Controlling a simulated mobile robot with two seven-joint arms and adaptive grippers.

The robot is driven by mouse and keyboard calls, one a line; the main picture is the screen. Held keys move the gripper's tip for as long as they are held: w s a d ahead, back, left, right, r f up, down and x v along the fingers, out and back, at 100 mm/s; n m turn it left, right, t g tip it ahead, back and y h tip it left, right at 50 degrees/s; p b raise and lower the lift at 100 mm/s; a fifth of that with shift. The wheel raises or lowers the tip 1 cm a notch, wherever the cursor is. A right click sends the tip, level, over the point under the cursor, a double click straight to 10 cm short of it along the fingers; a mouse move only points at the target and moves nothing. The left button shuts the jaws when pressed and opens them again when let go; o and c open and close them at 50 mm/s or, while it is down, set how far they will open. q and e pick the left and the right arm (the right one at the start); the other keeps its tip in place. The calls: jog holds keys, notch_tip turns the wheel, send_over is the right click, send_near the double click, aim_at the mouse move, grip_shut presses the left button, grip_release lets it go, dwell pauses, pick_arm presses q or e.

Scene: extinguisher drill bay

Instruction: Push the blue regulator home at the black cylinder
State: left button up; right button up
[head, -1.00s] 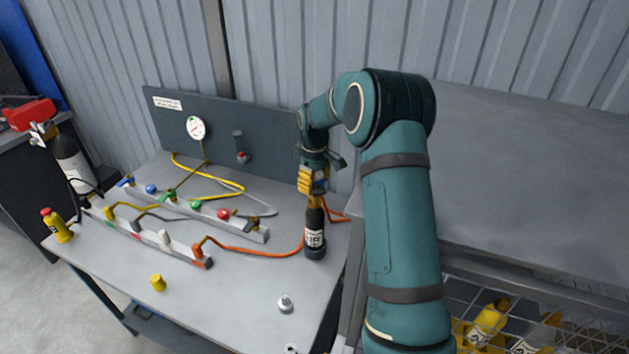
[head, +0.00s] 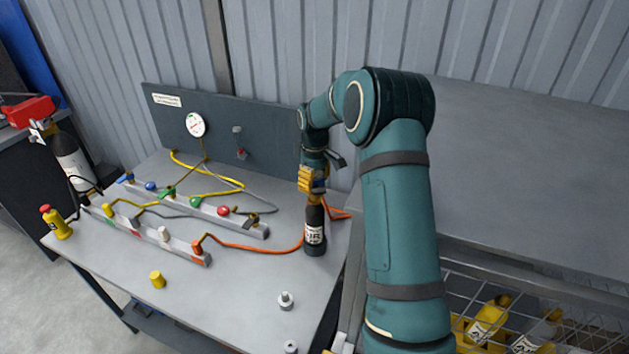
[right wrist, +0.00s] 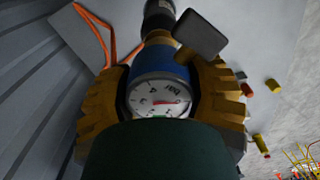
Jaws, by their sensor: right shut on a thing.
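The black cylinder (head: 314,232) with a white label stands upright on the bench near its right end. My right gripper (head: 312,184) is directly above it, pointing down, with its yellow fingers at the cylinder's top. In the right wrist view the fingers are shut on the blue regulator (right wrist: 165,66), which has a round white gauge (right wrist: 160,99) facing the camera. The black cylinder (right wrist: 159,14) shows beyond the regulator, in line with it. The joint between them is partly hidden, so I cannot tell how fully they are seated. My left gripper is not in view.
An orange hose (head: 255,248) runs from the manifold rail (head: 150,238) to beside the cylinder. A yellow cap (head: 158,280) and a grey fitting (head: 286,301) stand on the front of the bench (head: 225,290). A dark back panel (head: 265,150) rises behind.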

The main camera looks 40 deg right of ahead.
jog(key=shift+f, duration=0.35)
dwell(0.5)
jog(key=shift+s+a+f+b, duration=0.2)
jog(key=shift+a+f+b, duration=0.1)
jog(key=shift+f+b, duration=0.45)
dwell(0.3)
jog(key=o, duration=1.3)
jog(key=shift+r, duration=4.35)
